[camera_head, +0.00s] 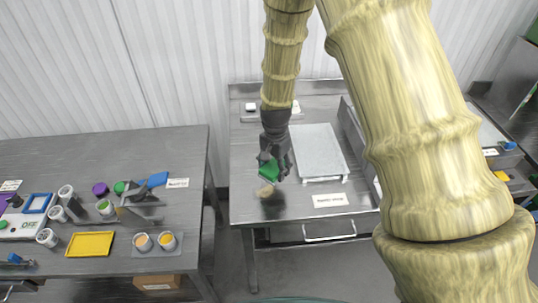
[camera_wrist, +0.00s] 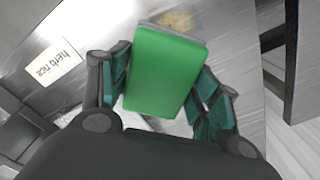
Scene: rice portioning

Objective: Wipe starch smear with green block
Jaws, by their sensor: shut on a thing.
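The green block (camera_head: 271,170) is held between the fingers of my gripper (camera_head: 273,160), above the metal table near its front left. In the wrist view the block (camera_wrist: 163,72) fills the space between the two fingers of my gripper (camera_wrist: 165,82), which press on its sides. The starch smear (camera_head: 265,191) is a tan patch on the table just below and in front of the block. It also shows in the wrist view (camera_wrist: 177,20), beyond the block's far edge and partly hidden by it. I cannot tell the exact gap between block and table.
A white tray (camera_head: 318,152) stands right of my gripper, with a label card (camera_head: 330,200) in front. The wrist view shows a "herb rice" card (camera_wrist: 53,63). A separate left table (camera_head: 120,260) holds cups, a yellow tray (camera_head: 90,244) and a scale (camera_head: 22,229).

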